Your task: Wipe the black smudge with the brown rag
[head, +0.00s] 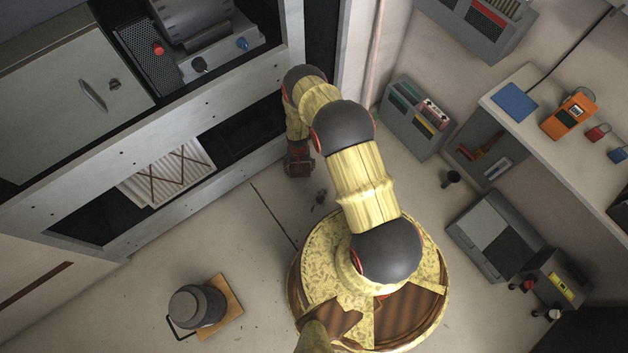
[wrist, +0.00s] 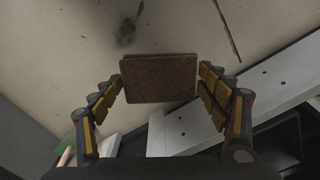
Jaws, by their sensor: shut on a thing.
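The brown rag (wrist: 158,78) is a folded, flat block in the wrist view, held between the fingers of my gripper (wrist: 160,85). My gripper is shut on it. In the head view my gripper (head: 299,160) hangs low over the floor beside the rack front. The black smudge (head: 319,197) is a dark, blurry patch on the pale floor, a little below and right of my gripper in the head view. It also shows in the wrist view (wrist: 126,32), past the rag's far edge. The rag is apart from the smudge in the picture.
A thin dark line (head: 272,215) runs across the floor near the smudge. The rack (head: 140,165) stands close at left. A grey canister (head: 197,306) on a wooden board sits at lower left. Grey bins (head: 417,117) and a toolbox (head: 492,238) stand at right.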

